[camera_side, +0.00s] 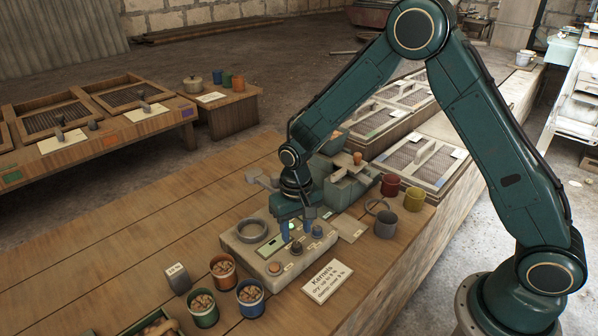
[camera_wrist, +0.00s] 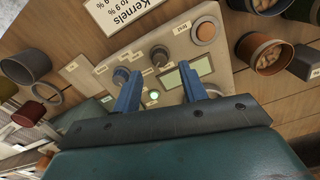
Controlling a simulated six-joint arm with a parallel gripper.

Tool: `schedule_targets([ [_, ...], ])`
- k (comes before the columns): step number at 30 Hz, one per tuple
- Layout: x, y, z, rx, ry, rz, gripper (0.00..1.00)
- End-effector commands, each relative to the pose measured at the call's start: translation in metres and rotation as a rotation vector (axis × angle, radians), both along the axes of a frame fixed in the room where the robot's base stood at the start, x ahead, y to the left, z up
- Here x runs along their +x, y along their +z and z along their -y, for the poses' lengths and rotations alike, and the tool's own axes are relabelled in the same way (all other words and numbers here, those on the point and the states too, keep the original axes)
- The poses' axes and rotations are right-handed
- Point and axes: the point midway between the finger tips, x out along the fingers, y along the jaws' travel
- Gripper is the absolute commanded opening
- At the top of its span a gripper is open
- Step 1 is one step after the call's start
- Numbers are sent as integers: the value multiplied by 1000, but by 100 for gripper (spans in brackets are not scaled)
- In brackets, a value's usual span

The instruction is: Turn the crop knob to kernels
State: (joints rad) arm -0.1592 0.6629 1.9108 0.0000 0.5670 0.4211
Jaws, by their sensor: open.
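A beige tester panel (camera_side: 262,262) stands on the bench. It carries a dark knob (camera_wrist: 160,53), a grey-blue knob (camera_wrist: 122,75), an orange round button (camera_wrist: 205,30), a greenish display (camera_wrist: 188,72) and a lit green lamp (camera_wrist: 154,96). Small labels sit around the knobs, too small to read, so I cannot tell which knob is the crop knob. My gripper (camera_wrist: 160,70) is open, its blue fingers pointing down over the panel with nothing between them. In the side view it (camera_side: 296,229) hides part of the panel. Contact with either knob is not visible.
A Kernels card (camera_side: 327,281) lies in front of the panel. Cups of nuts (camera_side: 203,307) stand to its left. A dark grey cup (camera_side: 386,224) and red and olive cups stand to the right. A ring-shaped dish (camera_side: 252,231) is on the panel's left. Bare bench lies farther left.

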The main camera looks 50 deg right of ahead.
Motion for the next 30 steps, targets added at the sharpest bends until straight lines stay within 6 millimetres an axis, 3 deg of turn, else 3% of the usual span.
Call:
schedule_targets([
  [9, 1, 55, 0, 1, 0, 5, 42],
  [15, 1, 81, 0, 0, 0, 3, 42],
  [21, 0, 94, 0, 0, -1, 2, 42],
  [30, 0, 95, 0, 0, 0, 1, 42],
])
